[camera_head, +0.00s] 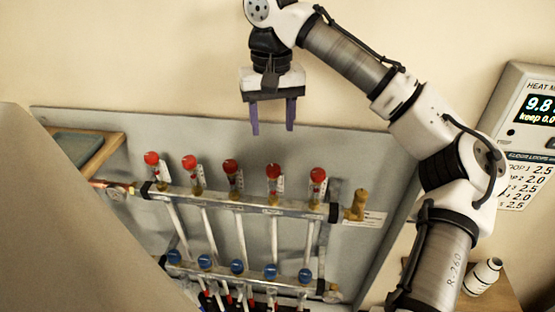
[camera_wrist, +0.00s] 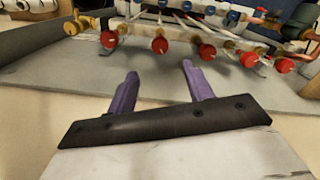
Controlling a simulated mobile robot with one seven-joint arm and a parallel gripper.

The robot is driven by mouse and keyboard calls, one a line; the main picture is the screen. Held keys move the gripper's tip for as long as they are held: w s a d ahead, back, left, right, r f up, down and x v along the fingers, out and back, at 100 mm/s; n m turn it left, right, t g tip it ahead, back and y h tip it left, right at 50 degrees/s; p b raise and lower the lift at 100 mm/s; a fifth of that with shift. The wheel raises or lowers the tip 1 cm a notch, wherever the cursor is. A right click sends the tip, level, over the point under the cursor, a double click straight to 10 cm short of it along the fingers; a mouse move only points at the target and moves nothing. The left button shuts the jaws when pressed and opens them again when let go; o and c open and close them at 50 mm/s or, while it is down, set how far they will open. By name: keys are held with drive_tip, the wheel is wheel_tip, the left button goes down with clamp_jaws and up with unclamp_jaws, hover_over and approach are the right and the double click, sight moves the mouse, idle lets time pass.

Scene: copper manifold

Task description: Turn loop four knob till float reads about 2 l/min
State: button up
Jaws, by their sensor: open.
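A manifold with a row of red knobs stands against a grey backboard. Counting from the left in the head view, the fourth red knob (camera_head: 273,170) sits on a small flow gauge with a white scale; its float is too small to read. In the wrist view, where the row runs the other way, this knob (camera_wrist: 159,45) lies ahead, between the lines of my fingers. My gripper (camera_head: 272,130) is open and empty, purple fingers pointing down, above the fourth knob and apart from it. Its fingers also show in the wrist view (camera_wrist: 160,70).
Neighbouring red knobs (camera_head: 230,166) (camera_head: 317,174) stand close on both sides. Blue caps (camera_head: 270,271) line the lower bar. A brass valve (camera_head: 358,204) is at the right end. A heat meter (camera_head: 535,105) at right reads 9.8, with a loop card (camera_head: 525,180) below, partly hidden by my arm.

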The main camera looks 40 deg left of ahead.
sight(274, 168)
wheel_tip(274, 168, down, 11)
drive_tip(key=shift+f+p, duration=0.1)
drive_tip(key=shift+p, duration=0.85)
drive_tip(key=shift+c, duration=0.3)
drive_tip(key=c, duration=0.9)
